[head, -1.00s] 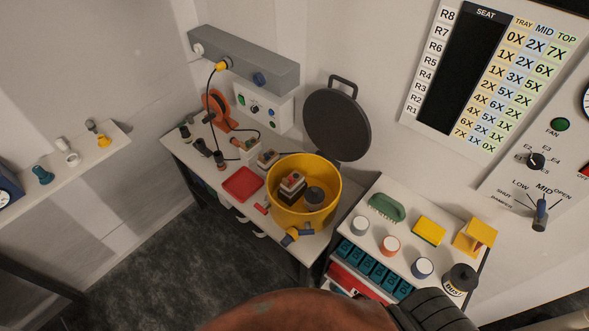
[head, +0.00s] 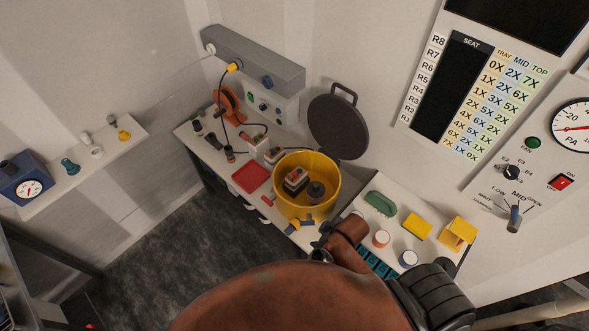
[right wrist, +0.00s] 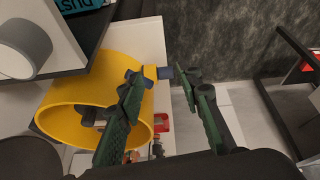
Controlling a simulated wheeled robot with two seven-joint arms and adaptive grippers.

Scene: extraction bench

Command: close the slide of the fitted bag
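A yellow tub (head: 334,195) stands on the bench with its dark round lid (head: 338,127) open. Inside sits a dark block with a pale and red top (head: 295,178), perhaps the fitted bag; its slide is too small to make out. A grey round part (head: 316,190) is beside it. My right gripper (head: 322,250) is at the tub's near side, low in the head view. In the right wrist view it (right wrist: 158,80) is open, with green-lined fingers apart and nothing held. A blue-and-yellow fitting (right wrist: 150,73) shows between the fingertips, contact unclear. My left gripper is not in view.
A red tray (head: 251,177) and small blocks lie left of the tub. The right-hand shelf holds a green handle-like piece (head: 381,203), a yellow block (head: 417,227), a yellow stand (head: 458,234) and cups. Open floor (head: 190,255) lies at the left.

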